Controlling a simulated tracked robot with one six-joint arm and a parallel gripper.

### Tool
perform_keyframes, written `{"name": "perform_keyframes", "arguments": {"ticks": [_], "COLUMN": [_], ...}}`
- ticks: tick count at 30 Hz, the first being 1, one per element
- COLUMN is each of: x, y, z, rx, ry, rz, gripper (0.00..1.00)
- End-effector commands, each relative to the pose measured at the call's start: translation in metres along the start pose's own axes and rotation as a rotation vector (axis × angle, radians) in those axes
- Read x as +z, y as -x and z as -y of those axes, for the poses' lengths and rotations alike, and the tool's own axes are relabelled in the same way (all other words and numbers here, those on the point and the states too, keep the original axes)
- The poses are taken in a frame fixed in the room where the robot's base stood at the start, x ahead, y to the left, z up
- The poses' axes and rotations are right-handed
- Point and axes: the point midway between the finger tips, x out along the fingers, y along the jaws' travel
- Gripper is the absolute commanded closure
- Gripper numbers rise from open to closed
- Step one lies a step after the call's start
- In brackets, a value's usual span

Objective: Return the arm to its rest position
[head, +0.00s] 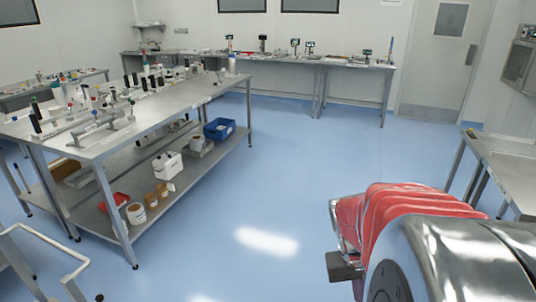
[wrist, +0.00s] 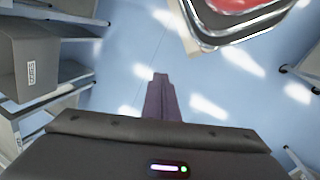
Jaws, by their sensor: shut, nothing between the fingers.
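My arm shows at the lower right of the head view, a red ribbed sleeve (head: 405,205) and a polished metal housing (head: 450,260). It is bent and stands over the blue floor. In the wrist view my gripper (wrist: 160,76) points away from the camera, its dark fingers together and empty. It is over open floor and touches nothing. The gripper's fingers cannot be made out in the head view.
A steel workbench (head: 160,102) with tools and a lower shelf stands at left. A steel table (head: 505,160) is at right, near my arm. A white-railed cart (head: 40,235) is at lower left. The blue floor (head: 290,165) between is clear. Grey bins (wrist: 45,65) show left in the wrist view.

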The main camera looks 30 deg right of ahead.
Motion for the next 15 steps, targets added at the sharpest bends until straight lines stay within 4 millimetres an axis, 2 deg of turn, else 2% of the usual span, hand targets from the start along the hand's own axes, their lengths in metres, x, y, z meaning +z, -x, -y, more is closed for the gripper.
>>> {"name": "perform_keyframes", "arguments": {"ticks": [3, 8, 15], "x": [-0.002, 0.002, 0.019], "y": [0.024, 0.054, 0.097], "z": [0.033, 0.074, 0.129], "rx": [-0.049, -0.118, -0.219], "ry": [0.056, 0.120, 0.209], "rz": [-0.085, -0.187, -0.330], "gripper": [1.00, 1.00, 1.00]}}
